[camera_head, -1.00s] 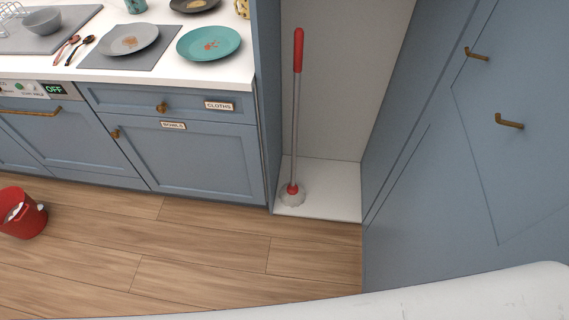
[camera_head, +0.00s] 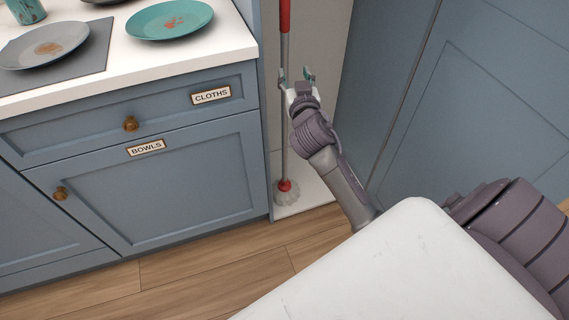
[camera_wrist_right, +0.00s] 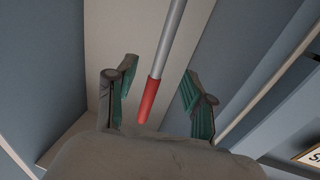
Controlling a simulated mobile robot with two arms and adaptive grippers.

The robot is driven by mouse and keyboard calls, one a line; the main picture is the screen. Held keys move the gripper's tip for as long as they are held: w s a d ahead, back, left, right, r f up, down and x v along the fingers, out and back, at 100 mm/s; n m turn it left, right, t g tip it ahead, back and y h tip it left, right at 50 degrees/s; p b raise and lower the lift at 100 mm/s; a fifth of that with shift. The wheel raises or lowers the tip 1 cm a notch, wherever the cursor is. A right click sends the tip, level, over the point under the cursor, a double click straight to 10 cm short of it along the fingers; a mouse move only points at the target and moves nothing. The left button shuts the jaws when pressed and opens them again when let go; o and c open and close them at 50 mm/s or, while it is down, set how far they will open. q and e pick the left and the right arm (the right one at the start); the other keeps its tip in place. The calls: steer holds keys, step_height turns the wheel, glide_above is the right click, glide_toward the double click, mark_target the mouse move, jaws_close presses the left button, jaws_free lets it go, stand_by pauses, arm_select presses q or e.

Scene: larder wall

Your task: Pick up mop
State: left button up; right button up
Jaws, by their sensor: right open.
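The mop (camera_head: 284,140) stands upright in the narrow open alcove, with a red grip at the top, a grey pole and a pale mop head at the floor. My right gripper (camera_head: 295,76) is open at the pole, just below the red grip. In the right wrist view, the mop's pole and red grip (camera_wrist_right: 149,100) show between the spread fingers of my right gripper (camera_wrist_right: 158,84). I cannot tell whether a finger touches the mop. The top of the red grip is out of the head view. My left gripper is not in view.
Blue cabinets with a CLOTHS drawer (camera_head: 190,105) and a BOWLS door (camera_head: 165,195) stand left of the alcove. A teal plate (camera_head: 169,20) lies on the white counter (camera_head: 215,47) above. A blue panelled door (camera_head: 490,110) is close on the right. Wooden floor (camera_head: 190,275) lies in front.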

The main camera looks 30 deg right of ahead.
mark_target(285, 55)
steer(key=x, duration=0.7)
steer(key=shift+w+f+b, duration=0.1)
steer(key=shift+w+b, duration=0.05)
steer(key=shift+b, duration=0.15)
steer(key=shift+a+b+x, duration=0.15)
steer(key=shift+b+x, duration=0.05)
steer(key=shift+x, duration=1)
steer(key=shift+a+b+x, duration=0.1)
steer(key=shift+b+x, duration=0.1)
steer(key=shift+x, duration=0.95)
steer(key=shift+w+f, duration=0.15)
steer(key=shift+f, duration=0.05)
jaws_close()
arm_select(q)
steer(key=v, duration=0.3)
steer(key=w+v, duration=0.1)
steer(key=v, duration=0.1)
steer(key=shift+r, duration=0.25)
arm_select(e)
steer(key=shift+r, duration=0.1)
